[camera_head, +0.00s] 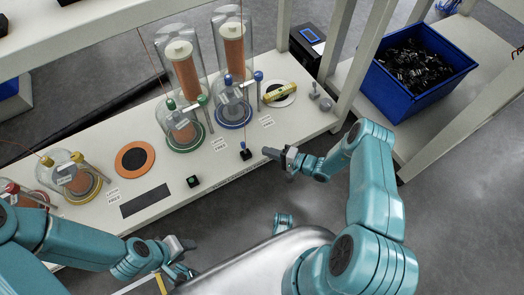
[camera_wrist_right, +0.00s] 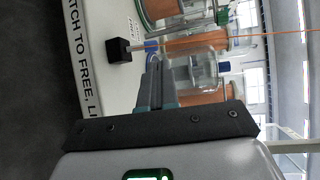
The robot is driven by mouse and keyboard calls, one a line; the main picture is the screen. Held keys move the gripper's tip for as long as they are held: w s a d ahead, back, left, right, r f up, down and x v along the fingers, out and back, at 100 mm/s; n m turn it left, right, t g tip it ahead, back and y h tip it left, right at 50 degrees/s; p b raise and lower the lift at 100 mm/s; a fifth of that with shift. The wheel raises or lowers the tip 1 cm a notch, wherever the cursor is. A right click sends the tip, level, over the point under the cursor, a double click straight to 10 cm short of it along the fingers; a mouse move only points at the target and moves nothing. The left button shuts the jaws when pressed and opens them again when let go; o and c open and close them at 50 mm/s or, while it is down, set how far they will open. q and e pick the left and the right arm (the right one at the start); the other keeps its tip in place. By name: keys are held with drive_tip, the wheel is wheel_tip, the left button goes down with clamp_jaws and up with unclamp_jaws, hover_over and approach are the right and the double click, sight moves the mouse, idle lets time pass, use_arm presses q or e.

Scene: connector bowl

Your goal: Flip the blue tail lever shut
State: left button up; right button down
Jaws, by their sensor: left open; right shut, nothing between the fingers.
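The blue tail lever (camera_head: 244,146) stands up from a small black block (camera_head: 245,155) at the front edge of the white bench, below the blue-ringed jar. In the right wrist view the black block (camera_wrist_right: 118,50) has a short lever sticking out from it, close to my fingers. My right gripper (camera_head: 268,153) is shut and empty, just right of the lever; in its wrist view the closed fingers (camera_wrist_right: 154,85) point toward the jars, beside the block. I cannot tell whether they touch the lever. My left gripper (camera_head: 188,256) is open and empty, low and off the bench's front.
A blue-ringed jar (camera_head: 233,108) and a green-ringed jar (camera_head: 182,130) stand behind the lever. A black block with a green mark (camera_head: 193,181) sits to its left. A yellow cylinder (camera_head: 280,92) lies on a round pad. A blue bin (camera_head: 415,75) of black parts is far right.

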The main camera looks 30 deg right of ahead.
drive_tip(key=r+p+v, duration=0.1)
drive_tip(key=v, duration=0.5)
drive_tip(key=shift+d+r+p, duration=0.25)
drive_tip(key=shift+d+p, duration=0.1)
drive_tip(key=shift+p, duration=0.05)
drive_tip(key=shift+s, duration=0.15)
